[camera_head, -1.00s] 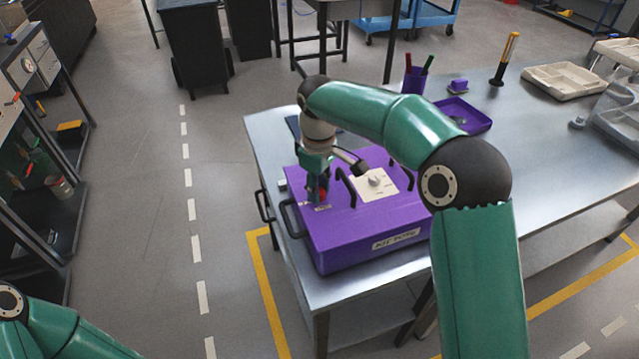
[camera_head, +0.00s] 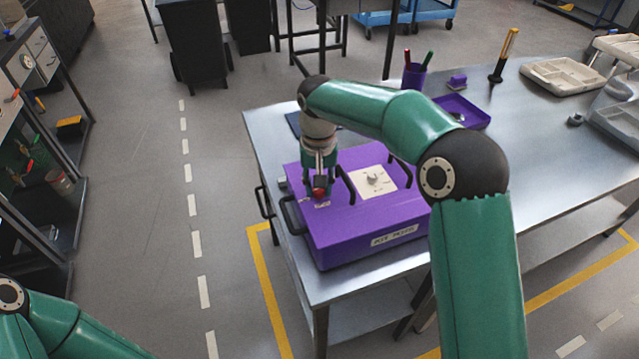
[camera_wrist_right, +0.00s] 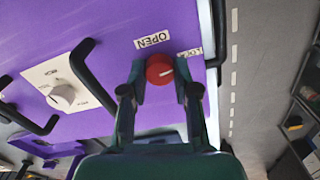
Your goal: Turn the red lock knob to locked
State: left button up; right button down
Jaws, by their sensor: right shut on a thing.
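The red lock knob (camera_head: 319,193) sits on the top of a purple housing (camera_head: 345,240), near its left end. My right gripper (camera_head: 318,188) points down over the knob and is shut on it. In the right wrist view the round knob (camera_wrist_right: 160,69) shows between the two fingertips. An OPEN label (camera_wrist_right: 152,40) lies beside it, and a second label (camera_wrist_right: 190,52), partly hidden by a finger, reads like LOCK. A small pale mark shows on the knob; its exact direction is hard to tell. Only links of my left arm show; its gripper is out of view.
A white dial plate (camera_head: 378,187) with a knob and black handles (camera_head: 345,185) stand close to the right gripper on the housing. The metal table (camera_head: 550,180) also carries a purple tray (camera_head: 480,118), a pen cup (camera_head: 414,78) and a beige tray (camera_head: 562,78).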

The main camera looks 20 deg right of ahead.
jog(key=shift+m, duration=1)
jog(key=c, duration=0.9)
grip_release()
jog(key=shift+o, duration=0.2)
notch_tip(320, 180, up, 12)
jog(key=shift+f, duration=0.1)
